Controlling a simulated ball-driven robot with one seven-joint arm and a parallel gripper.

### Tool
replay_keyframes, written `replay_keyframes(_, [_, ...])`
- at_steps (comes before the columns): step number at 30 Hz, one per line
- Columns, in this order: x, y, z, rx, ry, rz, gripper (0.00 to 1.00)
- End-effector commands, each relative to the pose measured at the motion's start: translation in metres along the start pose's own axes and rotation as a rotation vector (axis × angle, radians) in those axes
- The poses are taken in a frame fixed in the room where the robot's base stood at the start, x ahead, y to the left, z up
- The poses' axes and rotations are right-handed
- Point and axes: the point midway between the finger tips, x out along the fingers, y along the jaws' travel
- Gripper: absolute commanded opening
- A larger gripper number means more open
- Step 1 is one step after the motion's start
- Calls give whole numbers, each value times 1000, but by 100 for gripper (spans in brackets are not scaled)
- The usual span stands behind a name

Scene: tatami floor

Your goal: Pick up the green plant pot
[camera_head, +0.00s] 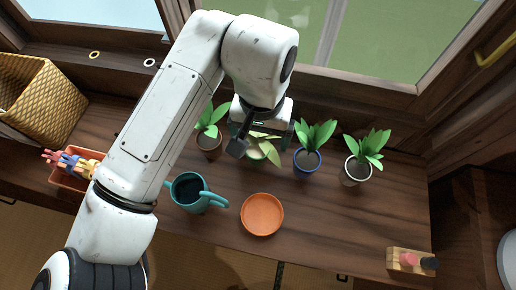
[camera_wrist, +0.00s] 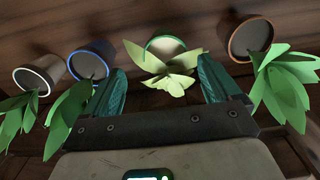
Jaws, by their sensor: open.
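The green plant pot (camera_wrist: 165,43) shows in the wrist view at top centre, with pale yellow-green leaves (camera_wrist: 168,65) spilling toward me. In the head view the green pot (camera_head: 255,154) is on the wooden bench, partly hidden by its leaves and my gripper. My gripper (camera_wrist: 163,71) is open, its teal fingers on either side of the plant's leaves in the wrist view. Nothing is clamped between them. In the head view my gripper (camera_head: 262,135) is over the back side of this plant, partly hidden by my arm.
A brown pot (camera_head: 209,142) stands left of the green one; a blue pot (camera_head: 307,160) and a white pot (camera_head: 356,170) stand right. In front are a teal watering can (camera_head: 188,190) and an orange saucer (camera_head: 262,214). The bench's right front is mostly clear.

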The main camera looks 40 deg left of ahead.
Motion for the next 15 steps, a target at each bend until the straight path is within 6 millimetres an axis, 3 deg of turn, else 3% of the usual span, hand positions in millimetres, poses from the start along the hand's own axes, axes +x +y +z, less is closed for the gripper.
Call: replay_keyframes(15, [53,-8,0,0,0,0,90])
